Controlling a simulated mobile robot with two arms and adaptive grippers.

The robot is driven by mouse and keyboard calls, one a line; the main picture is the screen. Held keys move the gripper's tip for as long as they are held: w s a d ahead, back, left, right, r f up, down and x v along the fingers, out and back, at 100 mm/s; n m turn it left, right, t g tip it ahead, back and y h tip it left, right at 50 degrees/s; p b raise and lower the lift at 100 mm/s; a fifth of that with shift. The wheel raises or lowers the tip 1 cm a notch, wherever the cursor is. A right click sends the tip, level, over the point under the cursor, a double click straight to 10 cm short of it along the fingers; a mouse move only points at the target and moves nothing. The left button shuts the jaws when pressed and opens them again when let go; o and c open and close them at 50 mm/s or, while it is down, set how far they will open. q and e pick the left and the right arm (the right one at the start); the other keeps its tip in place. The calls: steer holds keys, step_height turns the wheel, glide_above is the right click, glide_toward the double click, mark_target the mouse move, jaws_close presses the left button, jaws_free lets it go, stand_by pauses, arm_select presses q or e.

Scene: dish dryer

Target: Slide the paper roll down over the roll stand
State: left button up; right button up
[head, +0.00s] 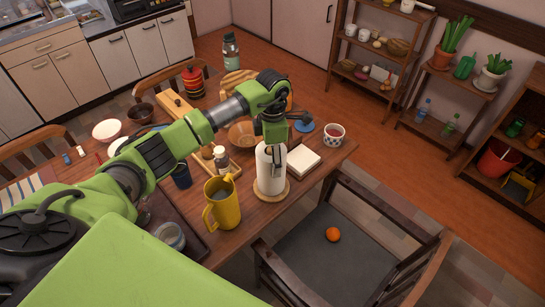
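The white paper roll (271,175) is upright near the table's front right edge. Its lower end is at the round wooden base of the roll stand (284,191). I cannot tell whether it rests fully on the base, and the stand's post is mostly hidden. My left gripper (271,144) points down at the top of the roll, touching or very close to it. Its fingers are small and partly hidden, so I cannot tell whether they are shut on the roll. My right gripper is not in view.
A yellow pitcher (223,204) stands close left of the roll, with a small bottle (221,160) behind it. A white block (303,161) and a red-patterned cup (334,134) are to the right. A chair (330,262) with an orange (333,234) stands in front.

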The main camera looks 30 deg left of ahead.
arm_select(q)
steer(key=shift+f, duration=0.25)
steer(key=o, duration=1.6)
step_height(320, 180, up, 12)
steer(key=shift+r, duration=0.1)
steer(key=shift+s, duration=0.1)
